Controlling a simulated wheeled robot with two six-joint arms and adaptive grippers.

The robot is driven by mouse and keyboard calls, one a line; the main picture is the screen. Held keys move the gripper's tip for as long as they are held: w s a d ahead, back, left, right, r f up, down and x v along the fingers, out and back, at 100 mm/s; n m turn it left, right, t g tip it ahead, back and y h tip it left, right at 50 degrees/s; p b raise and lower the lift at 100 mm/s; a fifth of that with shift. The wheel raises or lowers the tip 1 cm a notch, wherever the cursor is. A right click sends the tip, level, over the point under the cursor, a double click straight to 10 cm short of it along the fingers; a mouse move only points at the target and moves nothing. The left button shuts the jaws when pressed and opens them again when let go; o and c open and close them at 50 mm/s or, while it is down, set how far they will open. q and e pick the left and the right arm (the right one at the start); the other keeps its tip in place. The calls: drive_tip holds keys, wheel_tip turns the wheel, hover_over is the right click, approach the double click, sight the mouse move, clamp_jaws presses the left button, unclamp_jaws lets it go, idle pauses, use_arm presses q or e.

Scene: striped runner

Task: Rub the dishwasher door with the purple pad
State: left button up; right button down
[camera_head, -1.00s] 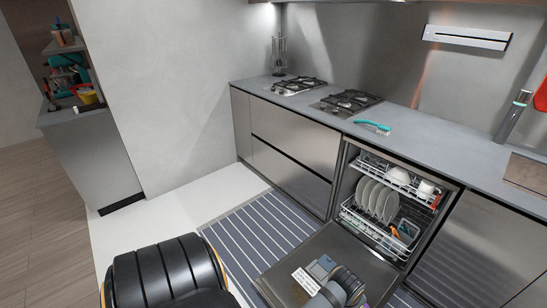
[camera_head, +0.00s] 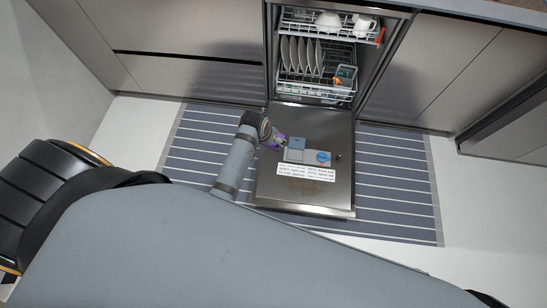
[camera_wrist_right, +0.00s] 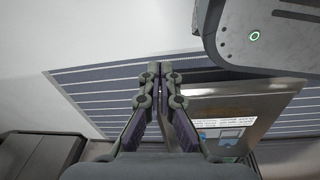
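The dishwasher door (camera_head: 335,190) lies open and flat over the striped runner. It carries a white label (camera_head: 306,172), blue-grey panels (camera_head: 309,155) and a brownish smudge near its front edge. It also shows in the right wrist view (camera_wrist_right: 240,104). My left gripper (camera_head: 279,143) is at the door's left side, near the panels. Purple shows at its fingers; I cannot tell whether this is the purple pad or finger lining, nor whether it touches the door. My right gripper (camera_wrist_right: 160,70) has its fingertips together over the runner beside the door. Nothing shows between them, and the fingers' inner sides look purple.
The dishwasher's lower rack (camera_head: 315,80) holds plates, and the upper rack (camera_head: 330,30) holds white dishes. Cabinets flank the opening. The striped runner (camera_head: 395,185) is bare right of the door. My large grey arm link hides the floor in front.

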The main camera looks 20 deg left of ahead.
drive_tip(key=w+a+f+b, duration=0.2)
drive_tip(key=w+a+b, duration=0.1)
drive_tip(key=w+b, duration=0.95)
use_arm(q)
drive_tip(key=d+f+m+b, duration=0.1)
drive_tip(key=f+m+b, duration=0.1)
drive_tip(key=f, duration=1.2)
drive_tip(key=d+f+m+h+b, duration=0.1)
drive_tip(key=f+b, duration=0.3)
drive_tip(key=f, duration=1)
drive_tip(key=d+f+m+h+b, duration=0.1)
drive_tip(key=d+f+m+b, duration=0.2)
drive_tip(key=f, duration=1.1)
drive_tip(key=shift+f+g+b, duration=0.2)
drive_tip(key=shift+g+b, duration=0.2)
use_arm(e)
wheel_tip(320, 180, up, 9)
drive_tip(key=a+y, duration=0.1)
drive_tip(key=a, duration=0.1)
drive_tip(key=shift+a+f, duration=0.15)
drive_tip(key=shift+f, duration=0.05)
